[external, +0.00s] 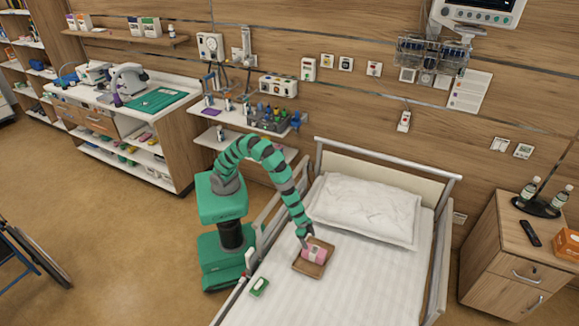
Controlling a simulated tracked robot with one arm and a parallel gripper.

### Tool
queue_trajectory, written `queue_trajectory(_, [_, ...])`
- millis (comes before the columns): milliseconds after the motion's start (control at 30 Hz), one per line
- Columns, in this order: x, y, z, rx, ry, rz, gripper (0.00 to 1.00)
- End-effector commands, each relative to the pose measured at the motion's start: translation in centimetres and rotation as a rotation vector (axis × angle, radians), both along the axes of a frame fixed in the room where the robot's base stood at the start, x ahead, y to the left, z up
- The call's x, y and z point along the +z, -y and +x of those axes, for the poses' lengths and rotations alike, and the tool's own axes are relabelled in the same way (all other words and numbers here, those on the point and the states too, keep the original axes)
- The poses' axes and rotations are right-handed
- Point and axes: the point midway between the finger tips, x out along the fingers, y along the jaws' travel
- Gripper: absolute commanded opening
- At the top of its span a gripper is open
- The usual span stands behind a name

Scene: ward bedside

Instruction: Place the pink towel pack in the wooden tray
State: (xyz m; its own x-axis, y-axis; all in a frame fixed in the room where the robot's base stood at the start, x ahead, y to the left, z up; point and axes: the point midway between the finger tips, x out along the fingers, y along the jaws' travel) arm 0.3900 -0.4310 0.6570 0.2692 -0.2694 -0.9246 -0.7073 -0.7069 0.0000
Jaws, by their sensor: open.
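The pink towel pack (316,253) has a pale band and sits in the wooden tray (301,266), towards its upper right part. The tray lies on the white bed sheet, just below the pillow. My gripper (307,243) is open at the upper left edge of the pack, close to it. The fingertips are small here, and I cannot tell whether they touch the pack.
A white pillow (367,209) lies at the head of the bed. A small green and white item (259,286) is at the bed's left edge. Bed rails flank both sides. A bedside cabinet (520,262) stands at the right. The sheet right of the tray is clear.

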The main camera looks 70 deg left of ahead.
Motion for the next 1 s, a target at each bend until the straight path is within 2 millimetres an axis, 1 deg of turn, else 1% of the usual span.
queue_trajectory(233, [0.3,0.0,0.3,0.004,0.004,-0.003,0.80])
queue_trajectory(267, [0.6,0.0,0.6,0.008,0.009,-0.007,0.80])
queue_trajectory(367, [3.2,-0.3,3.0,0.039,0.044,-0.031,0.80])
queue_trajectory(467, [7.7,-1.3,7.1,0.097,0.102,-0.069,0.80])
queue_trajectory(500, [10.0,-2.1,8.9,0.126,0.132,-0.085,0.80])
queue_trajectory(567, [13.5,-3.5,11.6,0.171,0.174,-0.106,0.80])
queue_trajectory(600, [16.1,-4.5,13.3,0.201,0.204,-0.124,0.80])
queue_trajectory(667, [19.8,-6.3,15.6,0.245,0.247,-0.146,0.80])
queue_trajectory(700, [22.3,-7.7,16.9,0.274,0.275,-0.159,0.80])
queue_trajectory(767, [26.1,-9.8,18.7,0.316,0.316,-0.181,0.80])
queue_trajectory(800, [28.5,-11.4,19.7,0.345,0.343,-0.195,0.80])
queue_trajectory(833, [30.5,-12.6,20.3,0.363,0.363,-0.204,0.80])
queue_trajectory(867, [32.3,-13.9,20.8,0.385,0.383,-0.211,0.80])
queue_trajectory(900, [34.7,-15.6,21.4,0.413,0.407,-0.222,0.80])
queue_trajectory(967, [38.7,-18.1,22.1,0.451,0.451,-0.244,0.80])
queue_trajectory(1000, [41.1,-19.9,22.4,0.474,0.478,-0.254,0.80])
